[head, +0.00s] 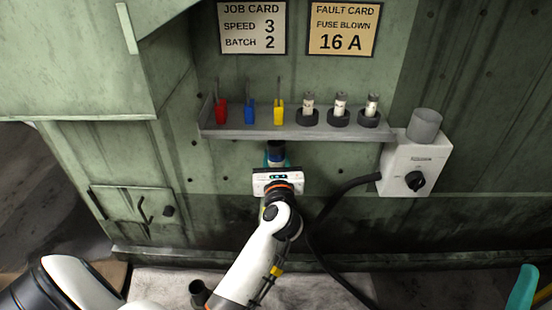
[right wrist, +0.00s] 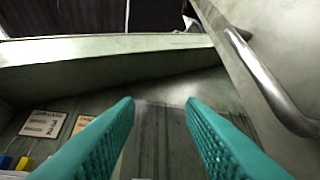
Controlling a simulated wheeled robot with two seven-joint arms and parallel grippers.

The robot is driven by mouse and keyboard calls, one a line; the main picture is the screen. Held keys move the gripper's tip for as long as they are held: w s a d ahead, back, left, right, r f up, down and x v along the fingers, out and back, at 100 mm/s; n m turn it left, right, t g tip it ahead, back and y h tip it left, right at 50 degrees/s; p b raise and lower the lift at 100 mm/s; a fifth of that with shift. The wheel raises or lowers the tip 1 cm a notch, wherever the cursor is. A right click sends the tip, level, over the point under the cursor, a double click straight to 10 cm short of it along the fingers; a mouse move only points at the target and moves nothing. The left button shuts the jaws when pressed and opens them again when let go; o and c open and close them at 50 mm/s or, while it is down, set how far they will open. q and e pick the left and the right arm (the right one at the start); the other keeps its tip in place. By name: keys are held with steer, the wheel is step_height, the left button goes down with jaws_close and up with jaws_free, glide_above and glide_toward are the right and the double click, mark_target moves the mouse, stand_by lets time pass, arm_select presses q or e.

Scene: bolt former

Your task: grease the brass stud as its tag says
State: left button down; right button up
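No brass stud and no stud tag can be made out in either view. Red (head: 221,111), blue (head: 250,111) and yellow (head: 279,111) holders with thin upright stems stand on the grey shelf (head: 228,132). My left gripper (head: 276,159) is just below the shelf; its hand hides most of the fingers, and a dark cylindrical thing (head: 276,146) shows at their tips. Whether it is held cannot be told. My right gripper (right wrist: 160,106) is open and empty in the right wrist view, with teal fingers apart. One teal finger shows at the head view's lower right (head: 522,289).
Several fuses in black bases, including this one (head: 308,105), stand on the shelf's right half. A job card (head: 252,27) and a fault card (head: 343,28) hang above. A switch box (head: 414,160) with a knob and black cable (head: 325,215) is at right.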

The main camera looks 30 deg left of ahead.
steer(key=w+f+g+h+p, duration=0.2)
steer(key=w+f+g, duration=0.2)
steer(key=f+g, duration=0.1)
steer(key=shift+w+a+f, duration=0.2)
steer(key=shift+w, duration=0.15)
stand_by(0.6)
